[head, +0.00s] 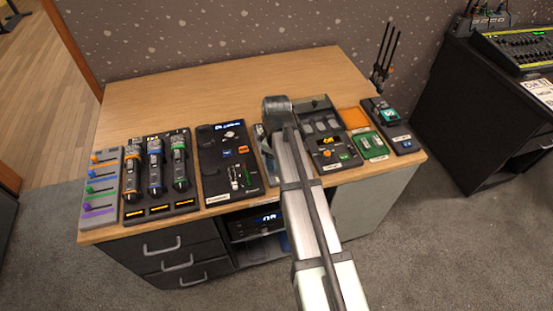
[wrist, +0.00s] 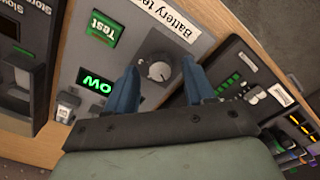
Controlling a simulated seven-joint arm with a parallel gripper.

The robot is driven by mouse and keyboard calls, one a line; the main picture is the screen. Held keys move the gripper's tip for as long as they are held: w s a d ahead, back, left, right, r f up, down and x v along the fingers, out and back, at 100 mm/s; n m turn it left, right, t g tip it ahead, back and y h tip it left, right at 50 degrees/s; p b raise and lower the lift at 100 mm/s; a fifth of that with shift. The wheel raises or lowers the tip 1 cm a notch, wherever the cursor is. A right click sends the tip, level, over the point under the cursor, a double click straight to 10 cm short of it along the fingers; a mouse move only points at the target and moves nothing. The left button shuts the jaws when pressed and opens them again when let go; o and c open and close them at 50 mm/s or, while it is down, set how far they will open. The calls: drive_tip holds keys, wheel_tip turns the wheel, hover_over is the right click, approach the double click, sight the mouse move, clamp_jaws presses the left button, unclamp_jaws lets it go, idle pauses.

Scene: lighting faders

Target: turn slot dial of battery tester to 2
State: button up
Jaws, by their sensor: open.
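In the wrist view the battery tester (wrist: 68,100) is a grey panel with a white label, a green Test button (wrist: 103,28) and a lit green display (wrist: 96,81). Its slot dial (wrist: 159,68) is a round grey knob; I cannot read its setting. My gripper (wrist: 160,64) is open, with one blue fingertip on each side of the dial. I cannot tell whether either finger touches it. In the head view my arm hides the dial, my fingertips and most of the tester; only a strip of what seems to be its left side (head: 262,143) shows.
Devices with an orange display (head: 328,142) and a green panel (head: 370,145) stand right. The desk's back (head: 180,100) is clear.

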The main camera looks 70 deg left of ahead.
drive_tip(key=shift+f, duration=0.3)
clamp_jaws()
idle(0.5)
